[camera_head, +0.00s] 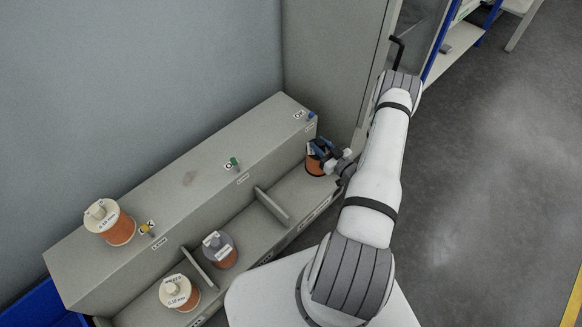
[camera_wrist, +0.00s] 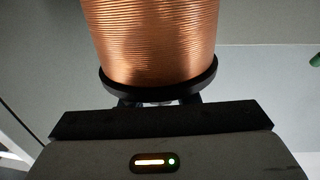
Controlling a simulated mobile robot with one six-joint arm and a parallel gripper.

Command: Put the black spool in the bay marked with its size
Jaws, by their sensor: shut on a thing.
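The black spool (camera_head: 314,169) is wound with copper wire and sits at the right end of the row of bays, in or just above the right bay (camera_head: 296,190). I cannot tell whether it touches the floor. In the wrist view its copper winding and black flange (camera_wrist: 160,82) fill the top middle. My gripper (camera_head: 325,152) is shut on it; the fingers are mostly hidden. The bays' size labels, such as the front strip (camera_head: 315,212), are too small to read.
A grey spool (camera_head: 219,250) stands in the middle bay and a white spool (camera_head: 179,292) in the left bay. Another white spool (camera_head: 109,222) stands on the upper ledge. Dividers (camera_head: 271,205) separate the bays. A grey cabinet (camera_head: 335,60) rises behind the right end.

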